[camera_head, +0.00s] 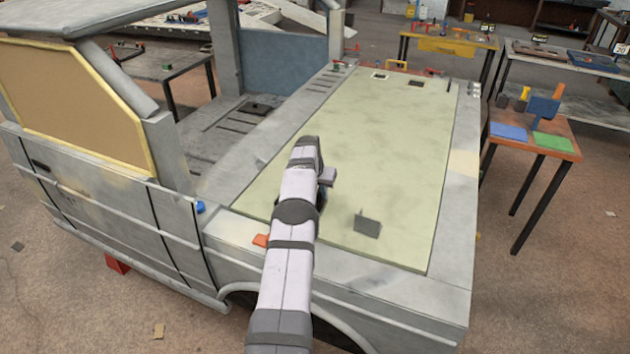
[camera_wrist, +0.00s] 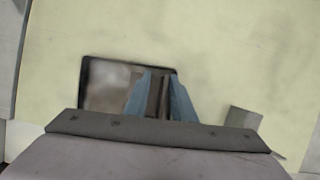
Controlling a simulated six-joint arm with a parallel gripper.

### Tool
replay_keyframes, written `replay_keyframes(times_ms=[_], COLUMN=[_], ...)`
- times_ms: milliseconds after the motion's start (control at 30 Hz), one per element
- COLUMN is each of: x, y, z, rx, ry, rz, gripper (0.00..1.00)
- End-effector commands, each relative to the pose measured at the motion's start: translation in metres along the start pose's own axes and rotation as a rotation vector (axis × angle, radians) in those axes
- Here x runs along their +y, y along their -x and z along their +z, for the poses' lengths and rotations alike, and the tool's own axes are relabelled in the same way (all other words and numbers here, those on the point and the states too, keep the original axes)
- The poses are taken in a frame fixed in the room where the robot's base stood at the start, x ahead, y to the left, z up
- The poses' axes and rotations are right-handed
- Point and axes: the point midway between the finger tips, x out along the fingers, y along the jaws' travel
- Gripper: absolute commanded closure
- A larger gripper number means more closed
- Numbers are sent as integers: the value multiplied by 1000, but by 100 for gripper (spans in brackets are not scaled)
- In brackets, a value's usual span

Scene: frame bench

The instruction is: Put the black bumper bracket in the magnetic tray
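My gripper (camera_wrist: 160,84) shows in the wrist view as two blue-grey fingers close together, with something dark in the narrow space between them. I cannot tell whether this is the black bumper bracket or the fingers' own inner faces. The fingers overlap the right part of a shallow tray with a dark rim and shiny metal floor (camera_wrist: 106,86), which looks like the magnetic tray. Its visible floor looks empty. In the head view my arm hides the tray and most of the gripper. A grey angled bracket (camera_head: 368,223) stands on the pale panel, also in the wrist view (camera_wrist: 243,118).
The pale green panel (camera_head: 400,150) lies on the grey vehicle bed and is mostly clear. An orange item (camera_head: 261,240) lies left of my arm. The upright cab (camera_head: 80,100) stands at left. A small side table (camera_head: 560,147) holds blue and green trays at right.

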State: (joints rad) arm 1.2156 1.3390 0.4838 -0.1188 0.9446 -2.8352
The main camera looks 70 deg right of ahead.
Motion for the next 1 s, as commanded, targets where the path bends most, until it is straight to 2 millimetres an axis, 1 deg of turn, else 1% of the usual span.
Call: replay_keyframes(times_ms=[267,800,1000], x=[0,0,0], y=[21,98,113], z=[0,0,-1], rx=[-1,-2,0], ry=[0,0,0], rz=[0,1,0], gripper=[77,77,77])
